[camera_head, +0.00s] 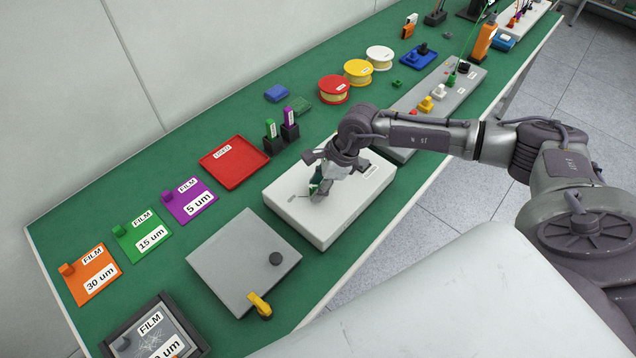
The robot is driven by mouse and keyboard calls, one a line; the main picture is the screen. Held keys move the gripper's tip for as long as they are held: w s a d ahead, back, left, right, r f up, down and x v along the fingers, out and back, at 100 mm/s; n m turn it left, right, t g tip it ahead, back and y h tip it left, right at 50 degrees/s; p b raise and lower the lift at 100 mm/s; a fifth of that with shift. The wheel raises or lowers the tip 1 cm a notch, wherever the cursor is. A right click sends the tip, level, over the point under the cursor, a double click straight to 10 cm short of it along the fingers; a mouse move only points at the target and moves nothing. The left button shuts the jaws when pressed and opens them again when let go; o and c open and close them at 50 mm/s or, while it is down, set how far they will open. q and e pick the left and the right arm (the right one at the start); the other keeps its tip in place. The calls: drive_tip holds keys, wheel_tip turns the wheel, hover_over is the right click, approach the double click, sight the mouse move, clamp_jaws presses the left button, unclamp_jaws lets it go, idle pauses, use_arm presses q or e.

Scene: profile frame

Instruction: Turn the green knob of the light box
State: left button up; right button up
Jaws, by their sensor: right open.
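The light box (290,202) is a low, pale grey-white box on the green bench top, in the middle of the head camera view. My right gripper (319,184) is over the top of the light box, pointing down, with its jaws open. A dark green piece, apparently the green knob (316,178), shows between the fingers. The fingers and wrist hide most of it, and I cannot tell whether they touch it. My left gripper is not in view.
A grey plate (236,262) with a black knob and a yellow lever lies left of the light box. A red tray (233,161) and black holder (273,144) are behind it. A grey panel with colored plugs (452,92) lies beyond my arm. Film plates (142,238) fill the left.

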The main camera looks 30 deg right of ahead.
clamp_jaws()
